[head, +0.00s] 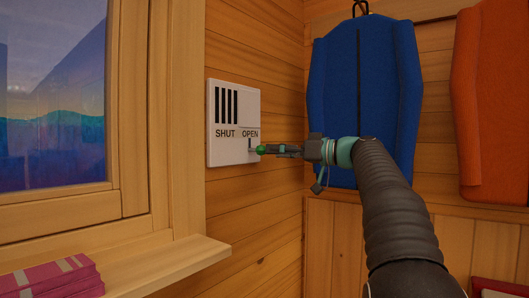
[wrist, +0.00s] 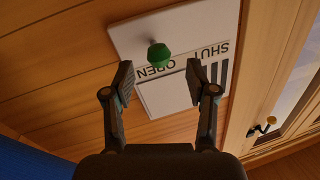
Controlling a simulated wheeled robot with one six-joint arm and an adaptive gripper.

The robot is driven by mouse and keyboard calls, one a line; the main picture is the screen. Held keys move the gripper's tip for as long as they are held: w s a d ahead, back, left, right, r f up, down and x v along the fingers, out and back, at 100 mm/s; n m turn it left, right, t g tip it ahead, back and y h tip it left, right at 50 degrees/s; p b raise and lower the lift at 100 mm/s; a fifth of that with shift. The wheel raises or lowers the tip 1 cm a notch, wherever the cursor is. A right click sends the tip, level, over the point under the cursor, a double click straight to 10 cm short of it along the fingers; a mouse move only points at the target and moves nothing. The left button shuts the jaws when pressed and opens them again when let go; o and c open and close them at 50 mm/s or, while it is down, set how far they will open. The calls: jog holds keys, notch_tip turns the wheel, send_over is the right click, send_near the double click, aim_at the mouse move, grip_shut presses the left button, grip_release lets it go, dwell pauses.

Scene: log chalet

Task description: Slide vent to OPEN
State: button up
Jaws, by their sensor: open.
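The vent (head: 220,148) is a white wall plate with SHUT at left and OPEN at right. Black slots show above SHUT; a plain white panel is above OPEN. Its green knob (head: 261,149) sits below OPEN, beside a short dark mark. In the wrist view the vent (wrist: 199,30) appears upside down, with the green knob (wrist: 159,55) by the word OPEN. My gripper (head: 275,150) reaches the knob from the right. In the wrist view my gripper (wrist: 160,72) is open, one finger each side of the knob, with gaps; the knob is at or just beyond the fingertips.
A wood-framed window (head: 55,100) is left of the vent, above a sill (head: 165,265) with pink folded cloth or books (head: 50,280). A blue padded vest-like item (head: 365,75) hangs behind my arm, and an orange one (head: 490,100) is farther right.

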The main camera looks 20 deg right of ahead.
jog(key=v, duration=0.6)
jog(key=shift+s, duration=0.1)
dwell(0.3)
